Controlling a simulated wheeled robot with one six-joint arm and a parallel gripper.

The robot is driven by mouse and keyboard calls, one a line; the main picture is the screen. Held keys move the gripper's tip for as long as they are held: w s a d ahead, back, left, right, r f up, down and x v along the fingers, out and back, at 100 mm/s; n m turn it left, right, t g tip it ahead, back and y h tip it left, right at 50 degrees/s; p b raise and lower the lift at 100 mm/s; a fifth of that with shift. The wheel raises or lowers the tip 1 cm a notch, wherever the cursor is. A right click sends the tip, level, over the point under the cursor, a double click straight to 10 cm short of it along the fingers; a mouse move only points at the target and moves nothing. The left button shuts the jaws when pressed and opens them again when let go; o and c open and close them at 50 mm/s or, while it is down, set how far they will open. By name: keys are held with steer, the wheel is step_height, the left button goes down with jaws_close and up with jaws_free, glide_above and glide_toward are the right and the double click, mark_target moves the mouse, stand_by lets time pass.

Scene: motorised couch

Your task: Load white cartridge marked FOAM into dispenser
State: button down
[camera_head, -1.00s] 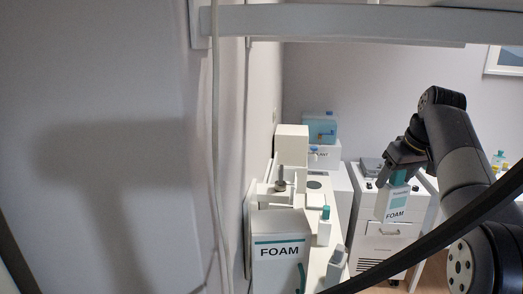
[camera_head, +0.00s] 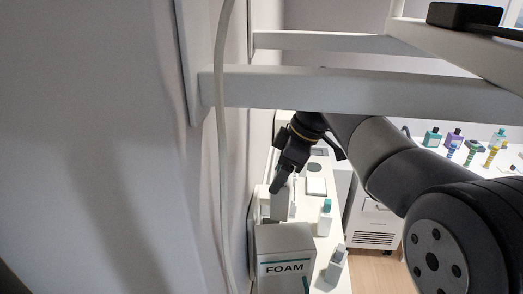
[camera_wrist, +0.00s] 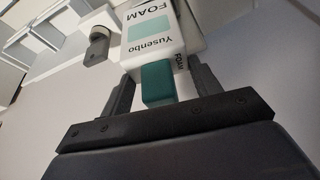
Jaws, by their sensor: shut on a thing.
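The white cartridge marked FOAM (camera_wrist: 152,38), with a teal cap (camera_wrist: 158,84), is between the fingers of my gripper (camera_wrist: 152,88) in the wrist view. My gripper is shut on it near the cap. Its far end is close to a white structure of the dispenser (camera_wrist: 195,42), which has a grey metal nozzle (camera_wrist: 97,45) beside it. I cannot tell whether the cartridge touches or sits in the dispenser. In the head view my gripper (camera_head: 281,182) is over the dispenser on the narrow counter by the wall and hides much of it.
A white bottle with a teal cap (camera_head: 325,217) and a grey-capped bottle (camera_head: 337,265) stand to the right. White rails (camera_head: 370,88) cross above my arm. Several coloured bottles stand on a table at right.

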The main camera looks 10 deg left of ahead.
steer(key=a, duration=0.1)
steer(key=r, duration=0.1)
steer(key=s+a+n, duration=0.1)
steer(key=shift+a+r, duration=0.25)
steer(key=shift+a, duration=0.1)
steer(key=shift+w+d, duration=0.1)
steer(key=shift+f+b, duration=2)
steer(key=shift+f, duration=0.9)
step_height(320, 180, down, 9)
steer(key=b, duration=0.6)
stand_by(3.3)
